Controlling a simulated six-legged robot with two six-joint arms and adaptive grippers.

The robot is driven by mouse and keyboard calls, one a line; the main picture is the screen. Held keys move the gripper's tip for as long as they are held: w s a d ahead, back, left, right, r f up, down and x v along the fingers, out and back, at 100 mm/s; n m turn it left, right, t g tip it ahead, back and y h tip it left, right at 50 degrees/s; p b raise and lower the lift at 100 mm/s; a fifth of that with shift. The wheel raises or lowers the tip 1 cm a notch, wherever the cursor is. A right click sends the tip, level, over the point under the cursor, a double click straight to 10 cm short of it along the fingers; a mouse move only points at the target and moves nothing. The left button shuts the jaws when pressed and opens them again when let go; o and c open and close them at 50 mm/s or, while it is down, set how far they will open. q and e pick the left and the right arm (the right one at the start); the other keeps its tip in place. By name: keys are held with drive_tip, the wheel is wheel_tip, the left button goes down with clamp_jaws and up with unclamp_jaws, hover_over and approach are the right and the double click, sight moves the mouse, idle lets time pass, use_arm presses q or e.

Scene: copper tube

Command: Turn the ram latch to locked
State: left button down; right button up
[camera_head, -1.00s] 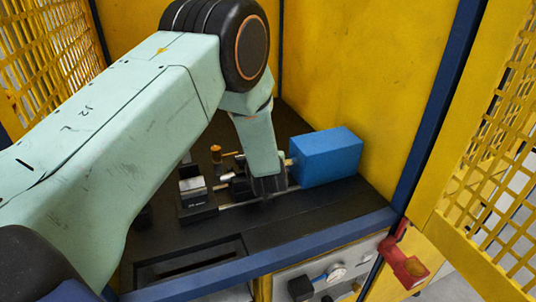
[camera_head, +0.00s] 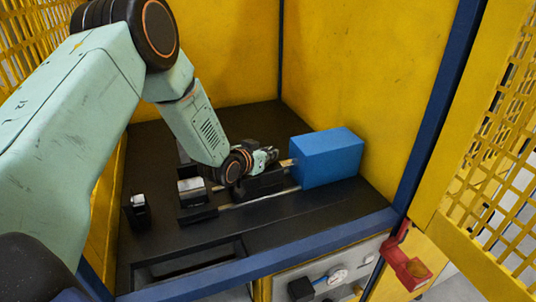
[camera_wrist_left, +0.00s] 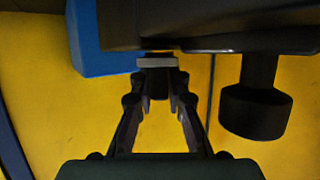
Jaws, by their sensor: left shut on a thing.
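My left gripper (camera_head: 264,160) reaches in from the left above the black fixture, its fingers pointing right toward the blue box (camera_head: 327,158). In the left wrist view the fingers (camera_wrist_left: 158,78) converge and are shut on a small pale grey bar (camera_wrist_left: 157,62), which seems to be the ram latch's handle. The bar lies against the underside of a dark block (camera_wrist_left: 215,28). The rest of the latch is hidden, so its turn position cannot be told. Below the gripper, a black carriage (camera_head: 259,184) sits on rods running to the blue box. My right gripper is not in view.
A black block with a silver top (camera_head: 192,187) stands left of the carriage, and a smaller one (camera_head: 138,210) further left. A black knob (camera_wrist_left: 255,110) hangs beside the gripper. Yellow walls (camera_head: 350,70) enclose the bench (camera_head: 300,214), whose front right is clear.

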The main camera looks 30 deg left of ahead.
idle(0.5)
use_arm(q)
drive_tip(key=c, duration=1.3)
unclamp_jaws()
drive_tip(key=shift+s+r, duration=0.1)
drive_tip(key=shift+v, duration=3.65)
